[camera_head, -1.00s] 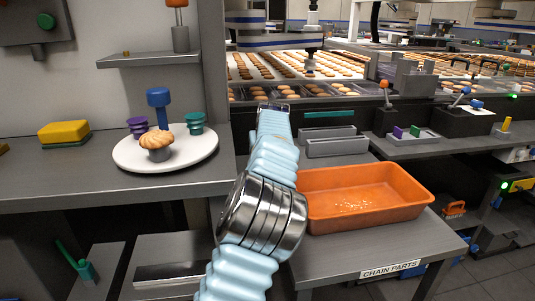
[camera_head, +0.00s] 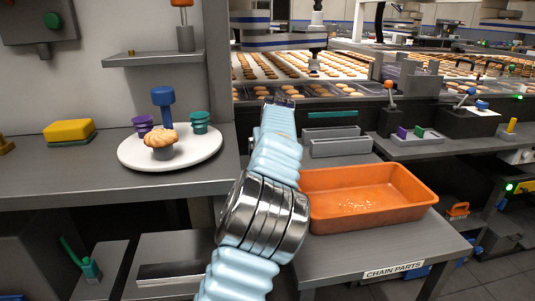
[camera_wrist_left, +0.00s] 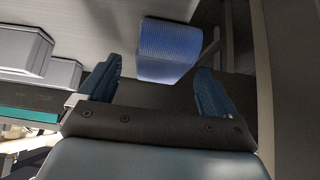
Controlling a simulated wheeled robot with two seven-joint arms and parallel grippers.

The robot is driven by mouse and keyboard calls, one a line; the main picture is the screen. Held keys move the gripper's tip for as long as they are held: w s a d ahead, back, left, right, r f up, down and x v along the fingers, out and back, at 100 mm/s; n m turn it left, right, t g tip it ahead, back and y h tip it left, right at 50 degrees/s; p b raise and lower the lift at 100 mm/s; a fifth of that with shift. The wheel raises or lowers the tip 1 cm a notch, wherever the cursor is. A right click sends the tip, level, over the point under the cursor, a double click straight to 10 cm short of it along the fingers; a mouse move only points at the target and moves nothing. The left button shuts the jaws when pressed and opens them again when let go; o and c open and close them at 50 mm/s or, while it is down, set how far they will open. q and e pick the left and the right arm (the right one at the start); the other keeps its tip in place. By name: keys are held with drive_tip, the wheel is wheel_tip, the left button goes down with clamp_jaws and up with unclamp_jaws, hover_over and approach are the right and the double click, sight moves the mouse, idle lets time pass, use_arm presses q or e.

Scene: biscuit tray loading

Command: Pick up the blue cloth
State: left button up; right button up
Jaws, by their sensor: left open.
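The blue cloth (camera_wrist_left: 168,48) shows in the left wrist view as a ribbed blue piece on a grey surface, close ahead of my left gripper. My left gripper (camera_wrist_left: 159,66) is open, with one dark blue finger on each side of the cloth's near end. I cannot tell whether the fingers touch it. In the head view my left gripper (camera_head: 280,101) is at the far end of my light blue arm, beside the grey trays, and the cloth is hidden there. My right gripper is in neither view.
An orange bin (camera_head: 365,219) stands on the grey table right of my arm. Two grey trays (camera_head: 338,148) lie behind it. A white plate (camera_head: 130,157) with a muffin and cups is on the left counter, near a yellow sponge (camera_head: 68,131).

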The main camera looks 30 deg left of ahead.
use_arm(q)
drive_tip(key=v, duration=1.2)
drive_tip(key=shift+b, duration=0.3)
drive_tip(key=shift+s, duration=0.15)
drive_tip(key=shift+c, duration=0.3)
